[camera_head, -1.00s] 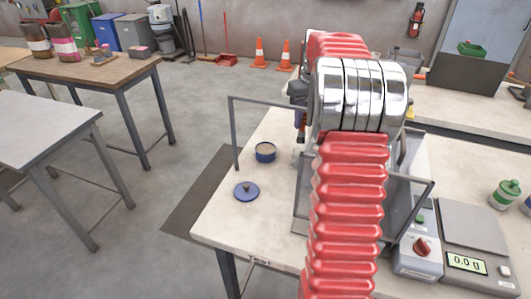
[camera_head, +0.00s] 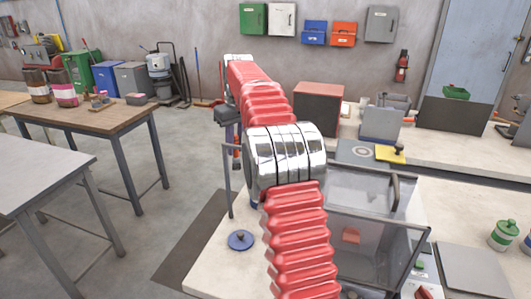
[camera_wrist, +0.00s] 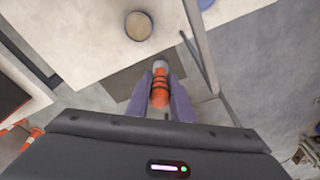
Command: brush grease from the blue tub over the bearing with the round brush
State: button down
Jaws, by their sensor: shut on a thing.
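In the wrist view my gripper (camera_wrist: 160,98) is shut on the round brush (camera_wrist: 160,86), which has an orange handle with dark bands and a grey end. The brush is apart from the open tub (camera_wrist: 139,27), which holds tan grease and stands on the pale table. Its blue lid (camera_head: 241,240) lies near the table's left edge in the head view; part of a blue disc also shows at the top of the wrist view. My arm hides the tub in the head view. I cannot make out the bearing in either view.
A clear-walled guard with a grey frame (camera_head: 409,236) stands right of my arm, with a red block (camera_head: 351,236) seen through it. A thin metal post (camera_wrist: 195,30) rises close to the brush. A grey scale (camera_head: 474,270) and green-capped bottle (camera_head: 505,234) stand at right.

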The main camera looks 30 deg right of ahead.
jog(key=s+a+f+m, duration=0.1)
jog(key=a+f+m, duration=0.1)
jog(key=a, duration=0.9)
jog(key=s+a+f+m, duration=0.1)
jog(key=s+a+m, duration=0.1)
jog(key=a, duration=0.9)
jog(key=shift+a+f+h, duration=0.35)
jog(key=shift+f+h, duration=0.05)
